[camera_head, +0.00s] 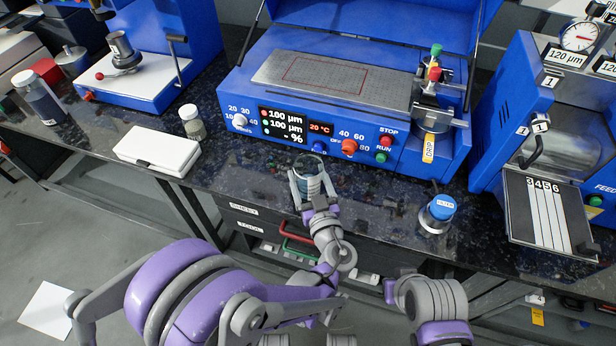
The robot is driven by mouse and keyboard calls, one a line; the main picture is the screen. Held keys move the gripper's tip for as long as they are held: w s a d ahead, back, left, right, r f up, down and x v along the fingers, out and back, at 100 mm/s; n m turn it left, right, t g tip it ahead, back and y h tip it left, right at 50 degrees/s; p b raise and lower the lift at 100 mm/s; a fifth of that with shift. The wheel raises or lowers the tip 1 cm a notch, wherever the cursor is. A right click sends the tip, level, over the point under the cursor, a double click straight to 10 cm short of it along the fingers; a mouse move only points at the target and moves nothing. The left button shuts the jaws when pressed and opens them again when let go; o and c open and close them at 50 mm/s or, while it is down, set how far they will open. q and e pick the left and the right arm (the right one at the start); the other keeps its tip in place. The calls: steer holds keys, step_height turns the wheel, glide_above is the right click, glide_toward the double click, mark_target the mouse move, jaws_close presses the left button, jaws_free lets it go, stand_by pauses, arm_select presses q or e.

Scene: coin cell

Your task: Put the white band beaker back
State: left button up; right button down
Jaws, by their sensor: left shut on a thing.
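A clear glass beaker (308,168) is at the front edge of the dark speckled bench in the head view, in front of the blue coating machine. It looks upright, with dark bluish tones showing through the glass. My left gripper (310,188) is shut on the beaker, with one finger on each side of it. I cannot tell whether the beaker's base touches the bench, and no white band shows clearly. Part of my right arm is at the lower right; its gripper does not show.
The blue coating machine (240,85) stands behind the beaker. A white box (158,150) and a small jar (192,124) are to the left. Bench between beaker and blue-capped jar is clear.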

arm_select(q)
steer(key=shift+f, duration=0.15)
steer(key=o, duration=1.4)
steer(key=shift+r, duration=0.2)
steer(key=shift+s+d, duration=0.1)
steer(key=shift+s, duration=0.2)
steer(key=v, duration=1.1)
steer(key=shift+s, duration=0.2)
